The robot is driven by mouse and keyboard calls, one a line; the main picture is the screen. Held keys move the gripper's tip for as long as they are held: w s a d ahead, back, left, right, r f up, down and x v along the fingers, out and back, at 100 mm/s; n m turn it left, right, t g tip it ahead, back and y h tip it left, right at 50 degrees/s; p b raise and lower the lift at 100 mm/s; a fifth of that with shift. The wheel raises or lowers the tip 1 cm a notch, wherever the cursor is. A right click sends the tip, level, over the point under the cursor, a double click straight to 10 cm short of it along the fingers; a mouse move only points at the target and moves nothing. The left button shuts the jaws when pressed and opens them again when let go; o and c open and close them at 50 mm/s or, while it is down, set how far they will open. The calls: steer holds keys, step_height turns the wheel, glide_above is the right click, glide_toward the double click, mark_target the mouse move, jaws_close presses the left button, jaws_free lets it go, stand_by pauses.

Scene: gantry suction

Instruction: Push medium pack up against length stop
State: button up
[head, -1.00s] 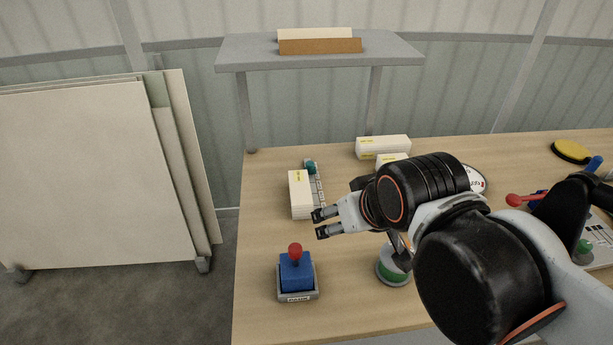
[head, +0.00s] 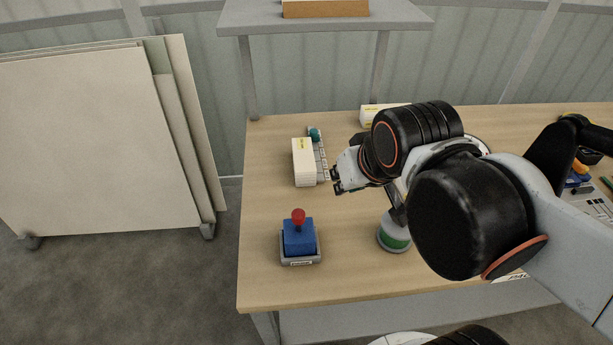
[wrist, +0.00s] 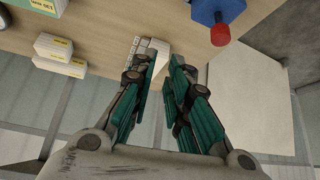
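A white pack (head: 304,165) with a yellow label lies on the left part of the table, beside a narrow marked strip (head: 322,168). A teal round piece (head: 314,133), perhaps the length stop, sits at the strip's far end. Contact between it and the pack is unclear. My gripper (head: 337,180) is just right of the pack and strip, apart from the pack in the head view. Which pack is medium cannot be read.
A blue block with a red knob (head: 298,236) stands on a grey base nearer me. A green-banded round object (head: 394,236) is right of it. Another white pack (head: 380,114) lies at the back, partly behind my arm.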

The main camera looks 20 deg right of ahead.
steer(key=w+g+p, duration=0.1)
steer(key=w, duration=0.1)
steer(key=w+f+g+p, duration=0.1)
steer(key=w, duration=0.2)
steer(key=w+a+f+m+g+p, duration=0.1)
steer(key=w, duration=0.2)
steer(key=shift+w+a, duration=0.1)
steer(key=shift+w, duration=0.1)
jaws_close()
steer(key=m+g+p, duration=0.1)
steer(key=g+p, duration=0.2)
steer(key=g, duration=0.1)
glide_above(309, 205)
step_height(309, 205, down, 10)
step_height(309, 205, down, 10)
steer(key=b, duration=0.4)
steer(key=shift+s, duration=0.1)
steer(key=shift+w+d+r+b, duration=0.1)
steer(key=shift+w+d+b, duration=0.1)
steer(key=shift+w, duration=0.45)
steer(key=shift+w+d+r+b, duration=0.1)
steer(key=shift+w+b, duration=0.1)
steer(key=shift+w, duration=0.4)
steer(key=shift+w+d+r, duration=0.1)
steer(key=shift+w+r, duration=0.05)
steer(key=shift+w, duration=0.55)
